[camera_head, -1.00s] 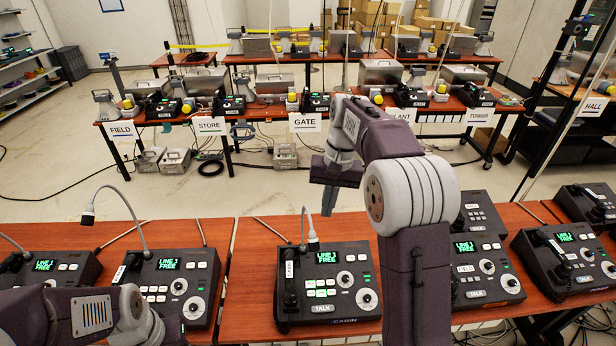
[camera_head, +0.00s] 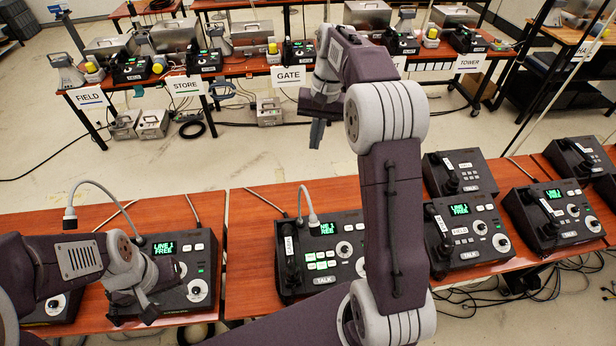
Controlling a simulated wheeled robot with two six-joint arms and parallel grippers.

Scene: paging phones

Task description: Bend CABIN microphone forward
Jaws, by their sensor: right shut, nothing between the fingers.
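The CABIN phone (camera_head: 290,287) is a black desk unit with a green screen reading LINE 1 FREE. It sits on the middle desk, its front right part hidden behind my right arm. Its grey gooseneck microphone (camera_head: 304,190) rises at the back left of the unit, arches over, and its white head hangs down beside the screen. My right gripper (camera_head: 317,135) is shut and empty, its fingers pointing down, above and beyond the microphone in the picture and apart from it. My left gripper (camera_head: 132,308) is over the left desk's phone; its jaw opening is unclear.
Another phone (camera_head: 190,290) with a gooseneck microphone (camera_head: 75,200) stands on the left desk (camera_head: 120,212). Several phones stand to the right, including one (camera_head: 470,230) beside my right arm. Labelled tables, with a GATE sign (camera_head: 289,78), stand across the open floor (camera_head: 230,165).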

